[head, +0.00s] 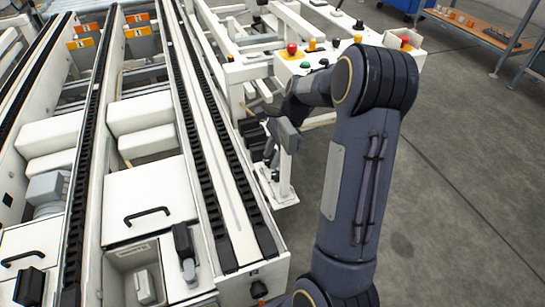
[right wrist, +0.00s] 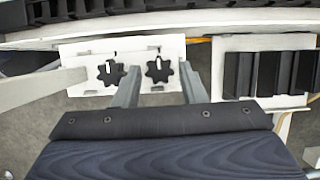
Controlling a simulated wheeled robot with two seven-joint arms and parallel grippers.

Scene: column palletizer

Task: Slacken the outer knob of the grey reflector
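Two black star knobs with white marks sit side by side on a pale slotted plate (right wrist: 83,52) in the right wrist view: the left knob (right wrist: 111,73) and the right knob (right wrist: 158,70). My right gripper (right wrist: 160,72) is open, its grey fingers apart. In that picture the fingertips lie on either side of the right knob. I cannot tell whether they touch it. The grey reflector cannot be told apart for certain. In the head view, my right arm reaches over a white bracket (head: 277,187) beside the conveyor. My left gripper is not in view.
A black ribbed part (right wrist: 268,73) stands right of the plate. The white conveyor rail (head: 222,200) runs along the left of my right arm in the head view. A control box with coloured buttons (head: 295,62) stands behind.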

